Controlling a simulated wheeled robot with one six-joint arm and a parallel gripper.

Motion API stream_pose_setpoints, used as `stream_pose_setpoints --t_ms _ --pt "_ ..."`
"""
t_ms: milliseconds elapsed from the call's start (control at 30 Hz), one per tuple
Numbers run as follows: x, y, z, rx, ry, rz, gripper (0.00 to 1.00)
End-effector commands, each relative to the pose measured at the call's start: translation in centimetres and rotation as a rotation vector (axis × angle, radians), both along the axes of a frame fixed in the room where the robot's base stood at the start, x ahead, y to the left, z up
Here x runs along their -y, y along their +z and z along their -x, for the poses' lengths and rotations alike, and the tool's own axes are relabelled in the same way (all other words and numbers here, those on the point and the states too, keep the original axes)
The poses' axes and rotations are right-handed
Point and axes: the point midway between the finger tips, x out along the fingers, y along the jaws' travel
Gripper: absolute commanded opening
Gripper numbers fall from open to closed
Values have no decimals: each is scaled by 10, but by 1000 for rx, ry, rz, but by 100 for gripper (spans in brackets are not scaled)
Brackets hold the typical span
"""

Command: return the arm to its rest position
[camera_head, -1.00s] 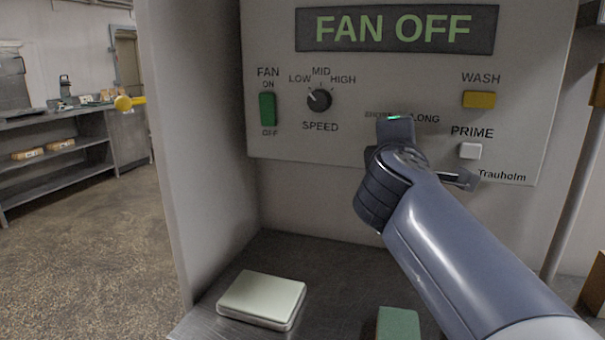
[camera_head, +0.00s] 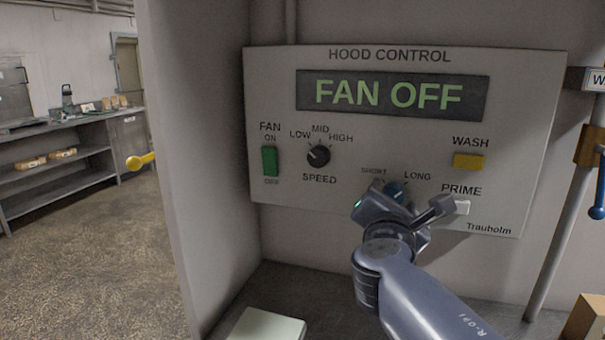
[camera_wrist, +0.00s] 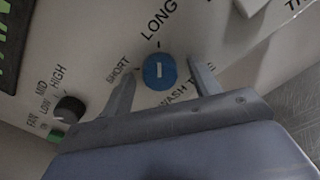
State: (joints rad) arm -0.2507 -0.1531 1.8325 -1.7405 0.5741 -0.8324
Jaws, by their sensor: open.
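My gripper (camera_head: 402,203) is open in front of the lower part of the hood control panel (camera_head: 300,188). In the wrist view my gripper (camera_wrist: 164,82) has its two fingers apart, one on each side of the blue wash-time knob (camera_wrist: 159,71). No firm grip on the knob shows, and I cannot tell whether the fingertips touch the panel. The blue knob (camera_head: 396,191) is partly hidden behind my gripper in the head view. Its white mark points toward LONG in the wrist view.
The display (camera_head: 390,93) reads FAN OFF. A green fan switch (camera_head: 269,160), black speed knob (camera_head: 318,155), yellow wash button (camera_head: 468,161) and white prime button (camera_head: 462,207) surround my gripper. A pale box (camera_head: 265,325) lies on the counter below. A pipe (camera_head: 560,235) stands at right.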

Motion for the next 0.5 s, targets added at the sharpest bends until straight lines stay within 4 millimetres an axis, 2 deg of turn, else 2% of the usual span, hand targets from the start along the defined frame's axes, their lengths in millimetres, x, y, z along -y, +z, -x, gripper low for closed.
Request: stream_pose_setpoints --t_ms 33,500 --pt "0 5 0 -15 -1 36 59" --pt "0 4 0 -122 1 371 59"
